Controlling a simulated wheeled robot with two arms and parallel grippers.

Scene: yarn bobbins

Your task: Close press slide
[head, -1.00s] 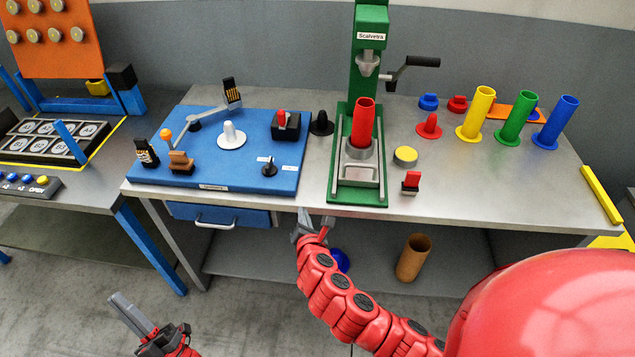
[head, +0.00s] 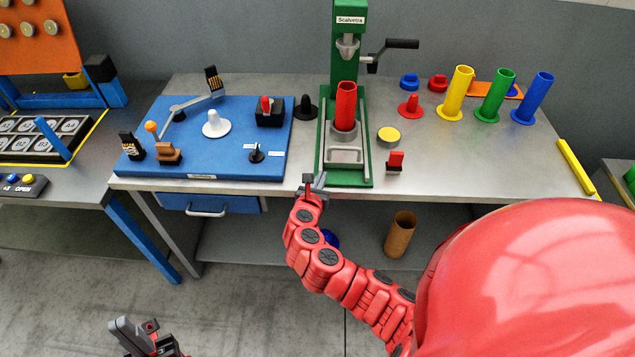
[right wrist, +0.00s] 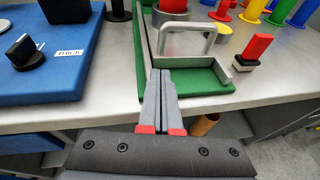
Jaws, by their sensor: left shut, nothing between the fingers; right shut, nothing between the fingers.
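The green press (head: 346,55) stands at the back of the steel table. Its grey slide (head: 347,156), with a handle at the front, sits on the green base; the handle also shows in the right wrist view (right wrist: 186,38). A red tube (head: 346,103) stands upright in the slide's round holder, in front of the press head. My right gripper (head: 314,182) is shut and empty at the front left corner of the base. In the right wrist view its fingers (right wrist: 160,75) point toward the handle; I see no clear contact. My left gripper (head: 132,325) is low at the lower left, away from the table.
A blue board (head: 190,165) with levers and a white cone lies left of the press. A yellow-topped disc (head: 388,135) and red switch (head: 395,162) are just right. Yellow (head: 458,95), green (head: 495,96) and blue (head: 533,98) tubes stand further right.

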